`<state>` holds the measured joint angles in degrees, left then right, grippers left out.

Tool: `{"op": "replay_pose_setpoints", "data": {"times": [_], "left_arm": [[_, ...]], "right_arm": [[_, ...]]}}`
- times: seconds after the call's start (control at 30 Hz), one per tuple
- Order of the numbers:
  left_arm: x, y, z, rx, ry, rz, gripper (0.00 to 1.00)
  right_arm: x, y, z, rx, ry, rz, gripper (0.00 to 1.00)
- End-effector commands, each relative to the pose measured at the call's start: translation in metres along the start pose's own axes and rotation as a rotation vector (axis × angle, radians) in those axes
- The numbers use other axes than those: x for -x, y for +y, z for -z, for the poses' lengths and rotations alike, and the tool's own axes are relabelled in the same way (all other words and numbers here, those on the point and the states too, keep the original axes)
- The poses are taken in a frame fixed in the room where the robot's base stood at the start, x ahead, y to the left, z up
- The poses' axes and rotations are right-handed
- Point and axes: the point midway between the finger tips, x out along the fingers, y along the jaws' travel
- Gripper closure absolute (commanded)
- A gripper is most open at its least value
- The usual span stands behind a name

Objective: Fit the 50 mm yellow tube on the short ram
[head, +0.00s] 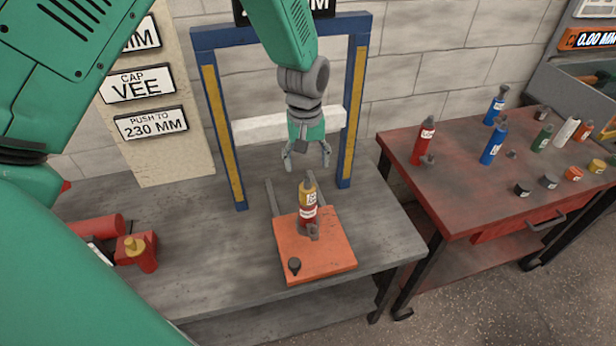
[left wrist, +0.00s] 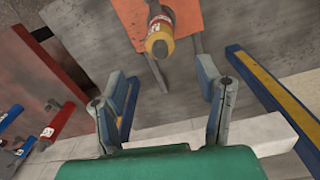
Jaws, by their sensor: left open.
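A yellow tube (head: 308,191) with a white label stands upright on top of the red body of a ram (head: 308,214), on an orange plate (head: 335,258). In the left wrist view the yellow tube (left wrist: 159,44) shows end-on with a grey centre and the red ram body (left wrist: 164,15) behind it. I cannot tell how tightly tube and body meet. My left gripper (head: 306,164) is open and empty, above and behind the tube, not touching it. Its fingers (left wrist: 162,75) are spread wide in the left wrist view. My right gripper is not in view.
A blue frame (head: 358,100) with yellow stripes and a white crossbar (head: 255,127) stands around my left gripper. A small black knob (head: 294,265) sits on the plate. A red unit with a brass top (head: 140,252) is at left. A red table (head: 445,170) with several bottles and caps stands right.

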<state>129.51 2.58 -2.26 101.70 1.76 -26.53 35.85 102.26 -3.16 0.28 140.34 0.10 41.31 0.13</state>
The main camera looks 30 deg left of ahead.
Motion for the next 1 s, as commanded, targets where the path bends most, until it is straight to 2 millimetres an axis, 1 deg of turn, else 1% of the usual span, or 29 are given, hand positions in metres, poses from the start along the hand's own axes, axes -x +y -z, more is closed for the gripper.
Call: {"op": "replay_pose_setpoints", "data": {"times": [0.03,0.1,0.23,0.37,0.8,0.87,0.9,0.97,1.0], "left_arm": [[0.009,0.0,0.001,0.0,0.001,0.0,0.41],[0.017,0.0,0.001,0.0,0.001,0.0,0.41],[0.026,0.0,0.0,0.001,-0.001,0.001,0.41],[0.029,0.0,0.0,0.001,-0.001,0.001,0.41],[0.029,0.0,0.0,0.0,-0.001,0.001,0.41],[0.026,-0.001,-0.001,-0.003,-0.003,0.003,0.41],[0.021,-0.003,-0.004,-0.009,-0.005,0.005,0.41],[0.006,-0.009,-0.011,-0.031,-0.008,0.009,0.41],[-0.008,-0.015,-0.019,-0.054,-0.01,0.013,0.41]], "right_arm": [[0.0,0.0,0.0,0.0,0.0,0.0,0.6],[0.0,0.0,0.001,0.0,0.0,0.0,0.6],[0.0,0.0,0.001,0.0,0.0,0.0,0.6],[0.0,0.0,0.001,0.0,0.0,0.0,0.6],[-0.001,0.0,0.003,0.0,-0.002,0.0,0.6],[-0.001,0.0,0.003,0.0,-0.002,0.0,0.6],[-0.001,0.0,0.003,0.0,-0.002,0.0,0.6],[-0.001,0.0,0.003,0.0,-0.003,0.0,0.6],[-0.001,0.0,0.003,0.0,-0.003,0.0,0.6]]}}
